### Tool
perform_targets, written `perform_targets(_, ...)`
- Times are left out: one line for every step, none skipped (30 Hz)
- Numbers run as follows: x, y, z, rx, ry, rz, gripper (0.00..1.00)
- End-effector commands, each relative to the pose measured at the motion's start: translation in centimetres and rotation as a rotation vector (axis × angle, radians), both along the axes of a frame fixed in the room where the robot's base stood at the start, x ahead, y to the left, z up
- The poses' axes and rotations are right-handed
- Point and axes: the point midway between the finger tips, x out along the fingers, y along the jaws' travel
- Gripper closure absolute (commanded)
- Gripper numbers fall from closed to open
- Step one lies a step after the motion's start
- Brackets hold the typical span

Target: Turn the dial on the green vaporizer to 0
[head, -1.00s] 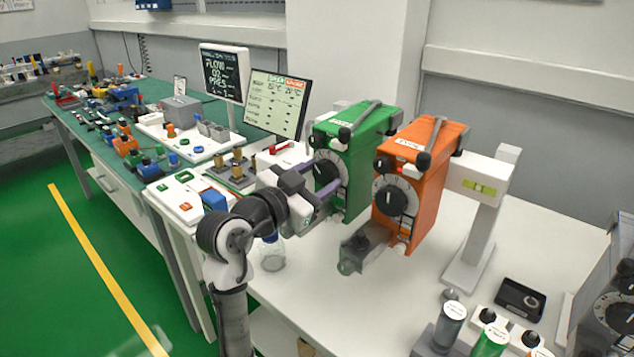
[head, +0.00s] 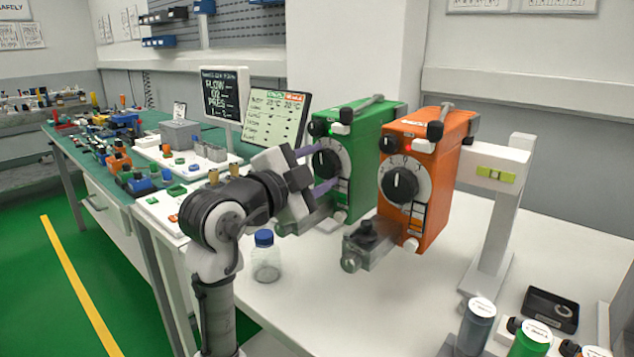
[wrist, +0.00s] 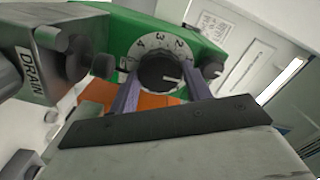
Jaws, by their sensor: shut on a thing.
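The green vaporizer (head: 362,150) stands on the white worktop, left of the orange one. Its black dial (head: 326,165) is on the front face, inside a pale numbered scale. In the wrist view my gripper (wrist: 162,82) also brackets the dial. The fingers partly hide the scale.
The orange vaporizer (head: 425,180) stands close on the right, with a grey block (head: 371,246) jutting out below it. A clear bottle with a blue cap (head: 265,262) stands below my arm. Two screens (head: 273,118) are behind. The worktop's front middle is clear.

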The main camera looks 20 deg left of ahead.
Motion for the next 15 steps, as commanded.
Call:
perform_targets(-0.01,-0.04,-0.23,0.017,-0.005,0.000,0.74)
perform_targets(-0.01,-0.04,-0.21,0.025,-0.007,0.000,0.74)
perform_targets(-0.01,-0.05,-0.18,0.034,-0.010,0.000,0.74)
perform_targets(-0.01,-0.04,-0.17,0.039,-0.013,0.001,0.74)
perform_targets(-0.01,-0.05,-0.16,0.045,-0.014,0.001,0.74)
perform_targets(0.00,-0.05,-0.14,0.049,-0.016,0.001,0.74)
perform_targets(-0.01,-0.05,-0.12,0.052,-0.017,0.001,0.74)
perform_targets(0.00,-0.05,-0.11,0.055,-0.018,0.001,0.74)
perform_targets(-0.01,-0.04,-0.09,0.057,-0.018,0.001,0.74)
perform_targets(-0.01,-0.04,-0.08,0.058,-0.019,0.001,0.74)
perform_targets(-0.01,-0.04,-0.07,0.059,-0.019,0.001,0.74)
perform_targets(-0.01,-0.04,-0.05,0.059,-0.019,0.001,0.74)
perform_targets(-0.02,-0.05,-0.05,0.059,-0.019,0.001,0.74)
perform_targets(-0.01,-0.04,-0.05,0.059,-0.019,0.001,0.74)
perform_targets(-0.01,-0.05,-0.04,0.059,-0.019,0.001,0.74)
